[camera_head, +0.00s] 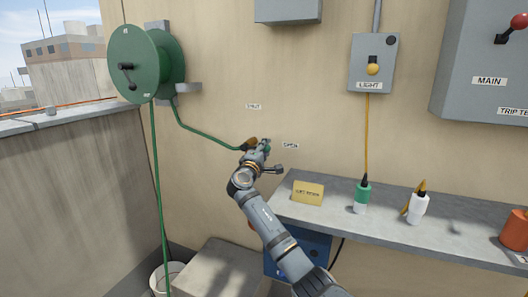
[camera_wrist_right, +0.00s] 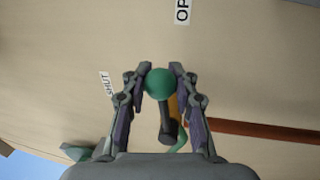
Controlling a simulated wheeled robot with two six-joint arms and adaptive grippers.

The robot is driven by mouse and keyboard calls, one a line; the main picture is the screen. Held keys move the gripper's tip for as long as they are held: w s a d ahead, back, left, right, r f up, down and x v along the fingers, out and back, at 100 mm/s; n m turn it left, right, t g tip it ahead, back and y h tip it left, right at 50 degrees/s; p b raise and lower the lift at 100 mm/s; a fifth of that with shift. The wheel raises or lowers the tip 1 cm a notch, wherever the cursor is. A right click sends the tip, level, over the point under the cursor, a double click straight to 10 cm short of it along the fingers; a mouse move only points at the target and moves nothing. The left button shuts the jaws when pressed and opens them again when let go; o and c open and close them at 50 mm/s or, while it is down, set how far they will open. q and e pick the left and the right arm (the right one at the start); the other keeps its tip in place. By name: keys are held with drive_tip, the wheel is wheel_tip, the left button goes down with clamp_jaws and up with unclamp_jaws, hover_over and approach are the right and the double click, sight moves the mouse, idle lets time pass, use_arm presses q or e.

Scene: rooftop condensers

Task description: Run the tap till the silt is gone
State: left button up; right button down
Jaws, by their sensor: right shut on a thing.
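The tap (camera_head: 250,144) is on the wall and has a green ball knob (camera_wrist_right: 160,82) on its lever. My right gripper (camera_head: 265,147) is shut on this knob, with a finger on each side in the right wrist view. The gripper hides much of the tap. An OPEN label (camera_head: 290,146) is just right of the gripper and a SHUT label (camera_head: 253,106) is above it. A green hose (camera_head: 205,136) runs from the tap to the reel and hangs down to a white bucket (camera_head: 153,281). I cannot see water or silt. My left gripper is out of view.
The green hose reel (camera_head: 133,64) is on the wall at left. A grey shelf (camera_head: 335,217) on the right holds a yellow sign (camera_head: 308,193), two bottles and an orange container (camera_head: 514,231). The light switch box (camera_head: 371,63) and main panel (camera_head: 487,60) are above.

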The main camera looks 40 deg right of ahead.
drive_tip(key=c, duration=1.5)
unclamp_jaws()
drive_tip(key=shift+c, duration=0.2)
drive_tip(key=o, duration=0.5)
drive_tip(key=shift+a+r, duration=0.2)
drive_tip(key=shift+a, duration=0.05)
drive_tip(key=shift+d+f, duration=0.1)
drive_tip(key=v, duration=1.2)
